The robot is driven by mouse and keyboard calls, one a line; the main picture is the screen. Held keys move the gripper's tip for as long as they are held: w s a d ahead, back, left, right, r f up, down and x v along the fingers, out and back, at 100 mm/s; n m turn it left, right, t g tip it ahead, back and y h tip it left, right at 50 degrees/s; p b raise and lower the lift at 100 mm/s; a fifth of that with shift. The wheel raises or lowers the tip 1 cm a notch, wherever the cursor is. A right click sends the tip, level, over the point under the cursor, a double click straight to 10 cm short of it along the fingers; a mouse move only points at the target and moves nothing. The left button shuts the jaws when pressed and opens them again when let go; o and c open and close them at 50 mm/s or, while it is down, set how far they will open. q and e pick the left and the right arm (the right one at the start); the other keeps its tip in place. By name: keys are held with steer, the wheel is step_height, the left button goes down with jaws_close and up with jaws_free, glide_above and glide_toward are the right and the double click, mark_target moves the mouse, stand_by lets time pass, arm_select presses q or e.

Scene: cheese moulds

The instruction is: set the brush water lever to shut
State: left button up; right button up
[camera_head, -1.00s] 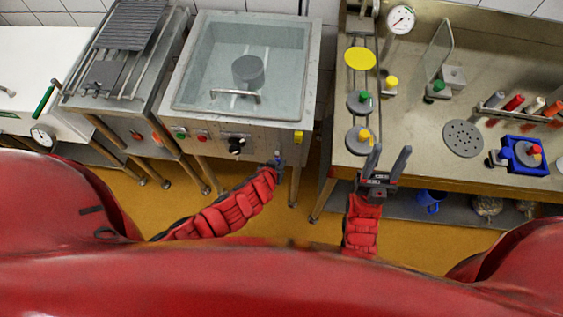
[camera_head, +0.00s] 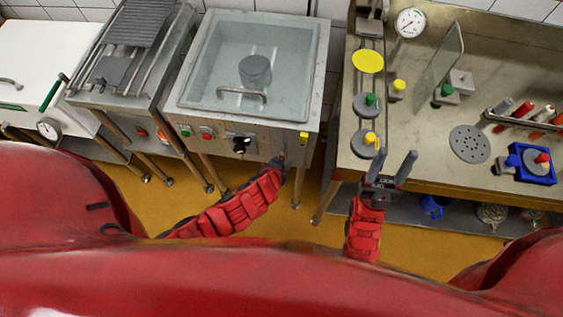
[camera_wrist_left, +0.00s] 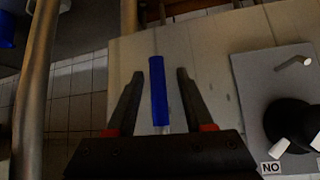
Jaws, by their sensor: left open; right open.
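The blue lever (camera_wrist_left: 158,92) stands upright in the left wrist view, in front of a plain pale panel. I take it to be the brush water lever. My left gripper (camera_wrist_left: 160,74) is open, with one dark finger on each side of the lever and visible gaps between. In the head view my left gripper (camera_head: 281,162) is small and dark at the lower right of the basin unit's front (camera_head: 270,145); the lever is hard to make out there.
A black knob (camera_wrist_left: 290,122) on a grey plate is to the right of the lever in the wrist view. The water basin (camera_head: 250,75) holds a grey cylinder. The right bench (camera_head: 430,150) carries weights, a gauge and a blue tray (camera_head: 530,178). Yellow floor lies below.

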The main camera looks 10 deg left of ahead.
arm_select(q)
steer(key=shift+s, duration=0.1)
steer(key=p+v, duration=0.2)
steer(key=v, duration=1.5)
steer(key=shift+r, duration=0.15)
